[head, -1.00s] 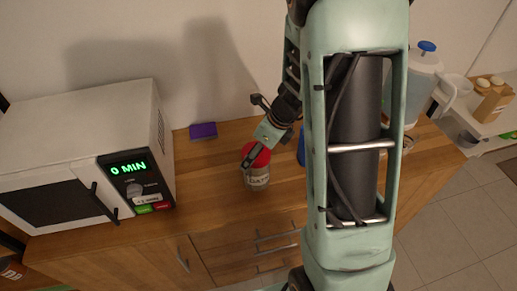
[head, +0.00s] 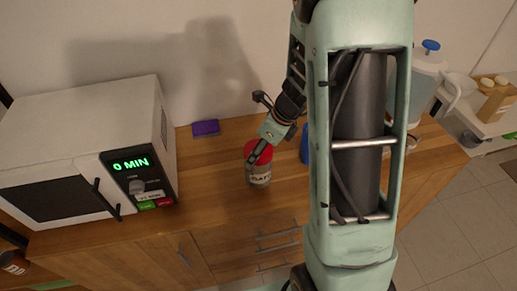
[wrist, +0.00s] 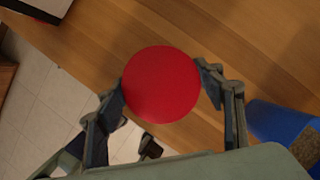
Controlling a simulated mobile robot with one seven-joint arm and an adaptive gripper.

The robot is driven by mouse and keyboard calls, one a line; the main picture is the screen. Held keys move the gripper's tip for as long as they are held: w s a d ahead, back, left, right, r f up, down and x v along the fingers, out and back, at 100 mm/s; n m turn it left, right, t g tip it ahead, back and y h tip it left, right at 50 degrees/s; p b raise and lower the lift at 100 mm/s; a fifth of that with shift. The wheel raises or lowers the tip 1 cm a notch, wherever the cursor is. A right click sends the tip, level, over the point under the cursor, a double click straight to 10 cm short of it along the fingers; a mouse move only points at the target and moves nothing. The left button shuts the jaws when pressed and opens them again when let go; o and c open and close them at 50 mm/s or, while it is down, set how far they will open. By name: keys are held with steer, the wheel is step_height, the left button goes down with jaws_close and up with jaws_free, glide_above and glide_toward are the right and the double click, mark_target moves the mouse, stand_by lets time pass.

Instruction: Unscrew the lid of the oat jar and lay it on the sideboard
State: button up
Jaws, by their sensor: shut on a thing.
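The oat jar (head: 260,180) stands upright on the wooden sideboard (head: 215,190), its label partly readable. Its red lid (head: 251,148) is on top of the jar. In the wrist view the lid (wrist: 160,84) is a round red disc that hides the jar under it. My gripper (head: 256,152) reaches down to the lid from the upper right. In the wrist view my gripper (wrist: 163,88) has one finger on each side of the lid, shut on its rim.
A white microwave (head: 85,150) stands at the left of the sideboard. A purple block (head: 205,128) lies at the back. A blue container (wrist: 285,130) stands close to the right finger, partly hidden in the head view. The wood left of the jar is clear.

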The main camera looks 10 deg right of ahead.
steer(key=n, duration=0.1)
steer(key=n+g, duration=0.1)
steer(key=n, duration=0.1)
steer(key=shift+w+d+n+y, duration=0.15)
steer(key=shift+n+y, duration=0.15)
steer(key=shift+y, duration=0.1)
steer(key=n+g, duration=0.1)
steer(key=n, duration=0.3)
steer(key=shift+n+g, duration=0.4)
steer(key=n+g+p, duration=0.1)
steer(key=n+g, duration=0.1)
steer(key=n, duration=0.3)
steer(key=shift+r, duration=0.15)
steer(key=n+g+h, duration=0.1)
steer(key=n, duration=0.3)
steer(key=shift+p, duration=0.3)
steer(key=o, duration=1)
